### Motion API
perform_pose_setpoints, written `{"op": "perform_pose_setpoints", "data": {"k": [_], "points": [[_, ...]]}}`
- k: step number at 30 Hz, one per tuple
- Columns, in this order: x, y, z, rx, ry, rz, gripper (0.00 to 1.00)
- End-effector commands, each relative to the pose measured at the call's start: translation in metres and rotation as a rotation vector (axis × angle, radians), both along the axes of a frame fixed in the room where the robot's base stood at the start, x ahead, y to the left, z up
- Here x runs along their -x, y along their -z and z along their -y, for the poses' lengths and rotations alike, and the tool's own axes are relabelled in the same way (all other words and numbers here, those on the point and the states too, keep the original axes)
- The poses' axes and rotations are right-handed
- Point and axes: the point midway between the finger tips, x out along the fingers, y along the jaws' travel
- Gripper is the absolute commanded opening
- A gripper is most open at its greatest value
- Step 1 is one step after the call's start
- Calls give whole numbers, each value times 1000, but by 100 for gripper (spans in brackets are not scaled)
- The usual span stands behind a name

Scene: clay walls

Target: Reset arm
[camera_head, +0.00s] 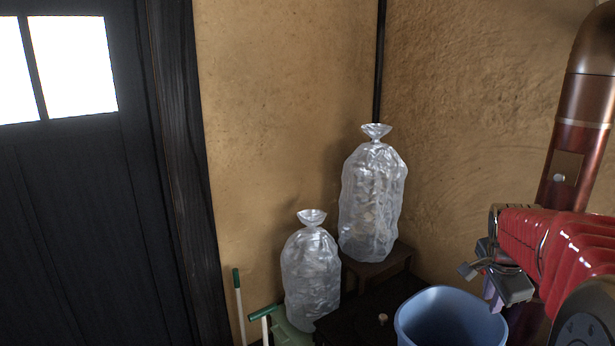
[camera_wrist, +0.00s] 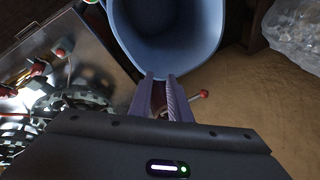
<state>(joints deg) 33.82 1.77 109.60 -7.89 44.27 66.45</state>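My arm reaches in from the right of the head view, with a red ribbed section. My gripper (camera_head: 492,300) is at its end, by the right rim of a blue bucket (camera_head: 450,318). In the wrist view the two purple-grey fingers of my gripper (camera_wrist: 161,78) stand a narrow gap apart, and I see nothing held between them. The open bucket (camera_wrist: 170,40) fills the top middle of that view, just beyond the fingertips, and looks empty where I can see inside.
A tied clear plastic bag (camera_head: 372,200) stands on a small dark stool (camera_head: 378,268) in the corner. Another tied bag (camera_head: 311,275) stands lower to its left. Two green-topped handles (camera_head: 237,280) are beside it. A dark door (camera_head: 90,200) is at left; clay walls enclose the corner.

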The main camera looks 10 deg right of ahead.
Motion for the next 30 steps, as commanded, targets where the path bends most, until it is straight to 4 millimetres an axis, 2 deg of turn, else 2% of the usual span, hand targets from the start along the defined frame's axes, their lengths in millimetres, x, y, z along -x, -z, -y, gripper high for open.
{"op": "perform_pose_setpoints", "data": {"k": [14,21,30], "points": [[44,8,-105,102,-633,-184,17],[75,11,-167,168,-968,-239,17],[114,15,-233,252,-1293,-254,17]]}}
